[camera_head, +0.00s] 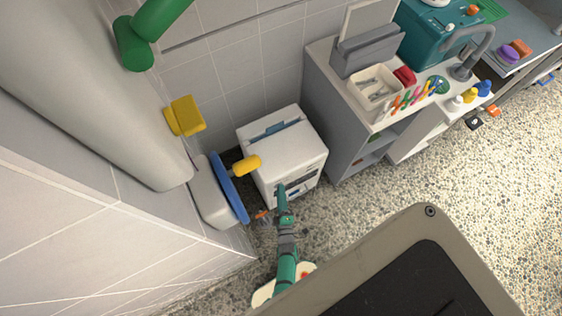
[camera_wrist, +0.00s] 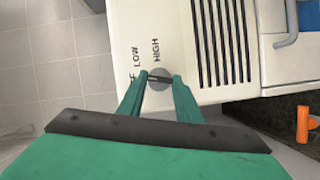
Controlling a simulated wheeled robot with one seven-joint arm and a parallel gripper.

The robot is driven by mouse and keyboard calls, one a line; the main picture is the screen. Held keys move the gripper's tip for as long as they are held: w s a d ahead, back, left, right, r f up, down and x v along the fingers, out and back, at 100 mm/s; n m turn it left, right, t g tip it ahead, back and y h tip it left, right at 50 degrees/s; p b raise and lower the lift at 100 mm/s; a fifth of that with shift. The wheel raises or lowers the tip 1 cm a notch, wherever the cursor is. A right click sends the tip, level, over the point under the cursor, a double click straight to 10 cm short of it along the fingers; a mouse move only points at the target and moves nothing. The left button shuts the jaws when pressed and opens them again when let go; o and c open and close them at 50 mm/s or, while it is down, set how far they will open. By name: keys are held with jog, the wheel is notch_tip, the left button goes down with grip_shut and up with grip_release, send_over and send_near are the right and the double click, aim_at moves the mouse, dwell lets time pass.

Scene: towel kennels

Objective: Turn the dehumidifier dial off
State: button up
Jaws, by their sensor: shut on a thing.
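The dehumidifier (camera_head: 290,148) is a white box against the tiled wall in the head view. Its front panel (camera_wrist: 173,20) fills the upper middle of the wrist view, with slotted black vents. A small round grey dial (camera_wrist: 159,82) with a dark bar across it sits between my fingertips. The words LOW and HIGH stand above it, and the end of OFF shows beside it, partly hidden by my finger. Which setting the dial points to is unclear. My gripper (camera_wrist: 155,78) is shut on the dial; in the head view my gripper (camera_head: 282,190) reaches the front panel.
A blue-rimmed grey object (camera_head: 213,195) and a yellow cylinder (camera_head: 246,165) stand close at the left of the dehumidifier. A grey counter (camera_head: 330,105) stands at its right. An orange cylinder (camera_wrist: 303,124) lies near the dehumidifier. Open speckled floor (camera_head: 390,200) extends to the right.

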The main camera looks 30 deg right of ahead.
jog(key=shift+f+n+t+h, duration=0.15)
jog(key=shift+n+t+h, duration=0.25)
jog(key=shift+n, duration=1)
jog(key=o, duration=1)
jog(key=shift+o, duration=0.2)
jog(key=v, duration=1.1)
jog(key=shift+f, duration=0.15)
